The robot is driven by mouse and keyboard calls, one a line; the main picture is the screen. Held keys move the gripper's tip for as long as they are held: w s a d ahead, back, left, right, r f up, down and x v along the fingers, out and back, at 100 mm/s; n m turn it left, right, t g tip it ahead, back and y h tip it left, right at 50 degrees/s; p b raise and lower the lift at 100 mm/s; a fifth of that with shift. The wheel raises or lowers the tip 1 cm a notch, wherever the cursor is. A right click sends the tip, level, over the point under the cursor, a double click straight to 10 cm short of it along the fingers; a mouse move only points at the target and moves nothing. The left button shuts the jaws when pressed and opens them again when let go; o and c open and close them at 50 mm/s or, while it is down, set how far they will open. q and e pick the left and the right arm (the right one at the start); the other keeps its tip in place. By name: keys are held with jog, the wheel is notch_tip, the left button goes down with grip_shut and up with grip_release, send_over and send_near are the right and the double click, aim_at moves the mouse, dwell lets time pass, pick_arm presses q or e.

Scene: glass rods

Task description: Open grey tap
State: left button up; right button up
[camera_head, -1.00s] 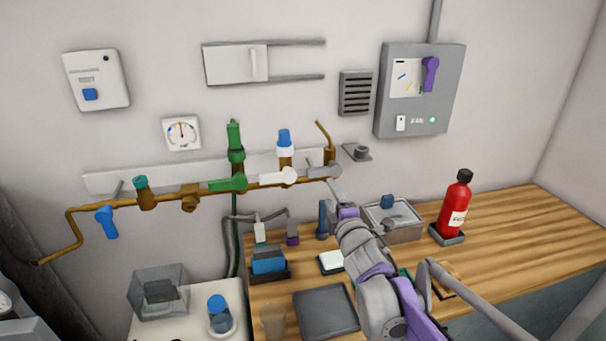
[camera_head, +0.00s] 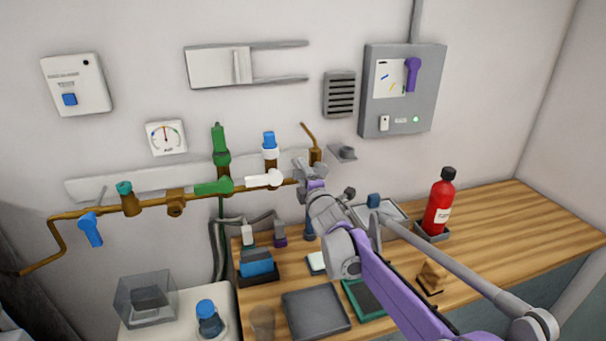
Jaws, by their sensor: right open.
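The brass pipe (camera_head: 147,205) runs along the wall with several coloured tap handles on it. The grey tap is at its right end, below the bent brass stub (camera_head: 313,148). My right gripper (camera_head: 303,168) is up at that end, open, with its fingers around or right in front of the grey tap. Grey fingers and grey handle blend together, so contact cannot be told and the handle's angle is mostly hidden. My left gripper is not in view.
The white tap (camera_head: 265,180) is close on the left of the gripper, and the green tap (camera_head: 214,187) is further left. A wall bracket (camera_head: 345,153) is just right. A red bottle (camera_head: 440,203) and trays stand on the wooden bench (camera_head: 510,220) below.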

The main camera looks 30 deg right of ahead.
grip_shut()
dwell(1.4)
